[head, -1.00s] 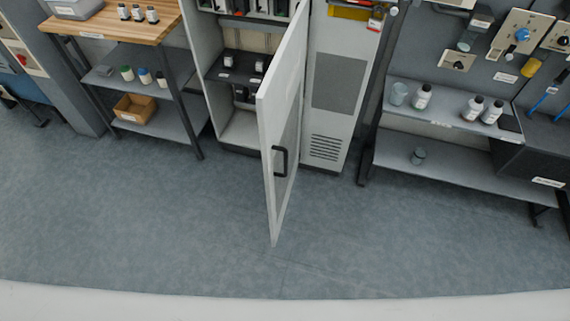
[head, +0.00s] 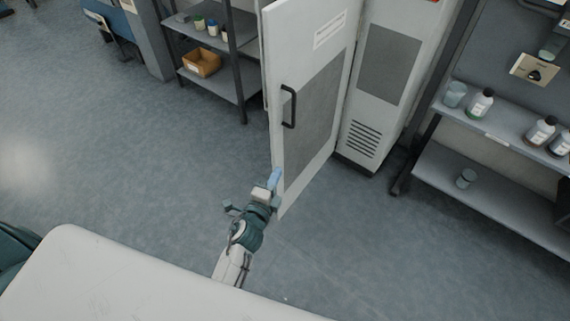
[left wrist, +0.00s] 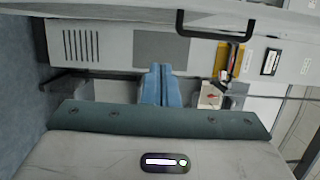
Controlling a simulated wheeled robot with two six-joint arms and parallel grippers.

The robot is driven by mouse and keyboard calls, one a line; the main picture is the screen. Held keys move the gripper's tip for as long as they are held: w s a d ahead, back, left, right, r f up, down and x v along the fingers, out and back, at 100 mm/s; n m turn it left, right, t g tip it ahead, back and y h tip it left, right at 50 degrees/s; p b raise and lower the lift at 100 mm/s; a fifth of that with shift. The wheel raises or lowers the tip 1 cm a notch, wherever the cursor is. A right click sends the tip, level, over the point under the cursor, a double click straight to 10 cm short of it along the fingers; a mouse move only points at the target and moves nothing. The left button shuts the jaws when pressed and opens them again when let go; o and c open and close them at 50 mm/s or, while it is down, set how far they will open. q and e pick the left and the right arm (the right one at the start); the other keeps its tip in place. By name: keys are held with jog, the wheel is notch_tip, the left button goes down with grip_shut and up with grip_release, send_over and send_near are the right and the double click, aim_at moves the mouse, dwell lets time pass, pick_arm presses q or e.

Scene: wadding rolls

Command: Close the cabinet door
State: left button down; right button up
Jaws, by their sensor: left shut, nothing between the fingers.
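The cabinet door (head: 310,120) is light grey with a darker panel, and it stands open, hinged on its right. Its outer face shows in the head view and hides the cabinet's inside. The black handle (head: 289,107) is near its free left edge. In the left wrist view the door (left wrist: 100,9) crosses the top at a steep angle, with its handle (left wrist: 215,28) hanging down. My left gripper (head: 274,178) is shut and empty, beside the door's lower free edge. I cannot tell if it touches. Its blue fingers (left wrist: 161,84) are together. My right gripper is out of view.
A grey vented cabinet section (head: 378,100) stands right of the door. A shelf unit with bottles (head: 500,150) is further right. A dark rack with a cardboard box (head: 201,63) is behind left. The floor in front is clear.

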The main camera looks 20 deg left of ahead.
aim_at(276, 145)
pick_arm(q)
jog(key=shift+w+a, duration=0.55)
jog(key=shift+w, duration=1.35)
jog(key=shift+w+a, duration=0.6)
jog(key=shift+w, duration=1.25)
jog(key=shift+w+a, duration=0.55)
jog(key=shift+w, duration=1.35)
